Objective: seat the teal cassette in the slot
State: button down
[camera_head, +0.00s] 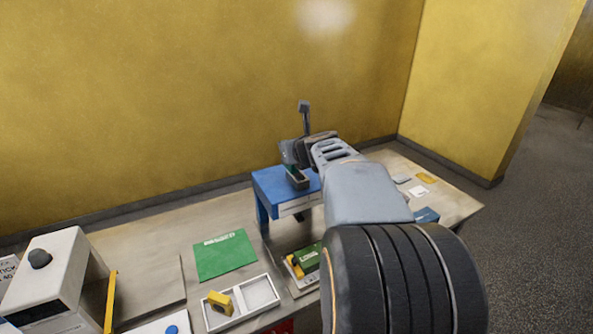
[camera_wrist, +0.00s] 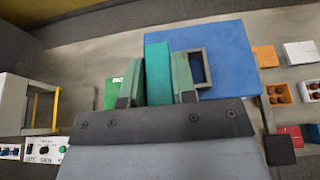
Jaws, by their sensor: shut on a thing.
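The teal cassette (camera_wrist: 158,72) stands between the two fingers of my gripper (camera_wrist: 157,84) in the wrist view, and the jaws are shut on it. The slot, a dark rectangular frame (camera_wrist: 208,68), sits on the blue stand (camera_wrist: 235,48) just right of the cassette and right finger. The finger hides part of the frame. In the head view my gripper (camera_head: 292,154) is above the blue stand (camera_head: 270,184), close over the dark slot frame (camera_head: 298,181). The cassette is mostly hidden there, and I cannot tell its height above the stand.
A white machine (camera_head: 62,262) with a yellow bar stands at the left. A green sheet (camera_head: 226,254) and a white two-part tray (camera_head: 262,290) holding a yellow piece (camera_head: 220,302) lie in front. Small cards (camera_head: 418,191) lie at the right. My arm hides part of the bench.

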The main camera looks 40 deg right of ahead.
jog(key=w+d+f, duration=0.2)
jog(key=f, duration=0.1)
jog(key=w+d+f+b, duration=0.1)
jog(key=w+d+f, duration=0.1)
jog(key=f, duration=0.1)
jog(key=w+d+f+b, duration=0.1)
jog(key=w+d+f, duration=0.1)
jog(key=f, duration=0.2)
jog(key=shift+d+f, duration=0.1)
jog(key=shift+d, duration=0.25)
jog(key=shift+s+f+b, duration=0.1)
jog(key=shift+f+b, duration=0.15)
jog(key=shift+b, duration=0.05)
jog(key=shift+f, duration=0.15)
